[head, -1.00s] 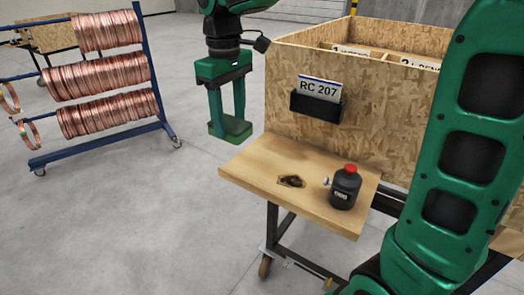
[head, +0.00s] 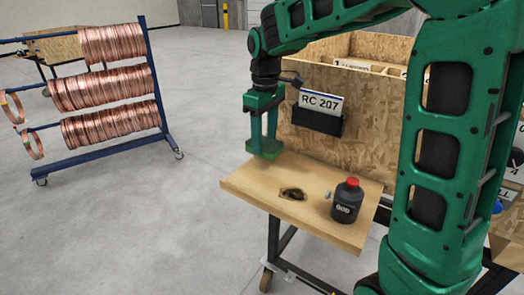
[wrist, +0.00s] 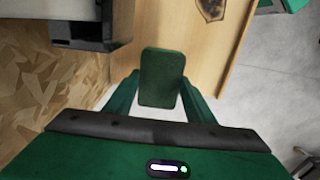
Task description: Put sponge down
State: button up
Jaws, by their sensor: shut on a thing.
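My gripper (head: 264,128) is shut on the green sponge (head: 265,149). In the head view the sponge appears at the back left corner of the wooden shelf (head: 245,184), close to the crate wall. In the wrist view the sponge (wrist: 162,77) sits flat between the two green fingers and overlaps the shelf's edge (wrist: 190,35). I cannot tell how high it is above the shelf. A dark stain (head: 293,194) marks the shelf's middle.
A black bottle with a red cap (head: 346,203) stands on the shelf's right side. Behind it rises the chipboard crate (head: 360,145) with a black holder and RC 207 label (head: 320,101). A copper coil rack (head: 105,85) stands at left. The shelf's front left is clear.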

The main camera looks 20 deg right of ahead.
aim_at(265, 142)
jog(key=shift+f, duration=2)
jog(key=o, duration=0.9)
jog(key=shift+f, duration=0.1)
notch_tip(265, 142, up, 12)
jog(key=shift+r, duration=0.15)
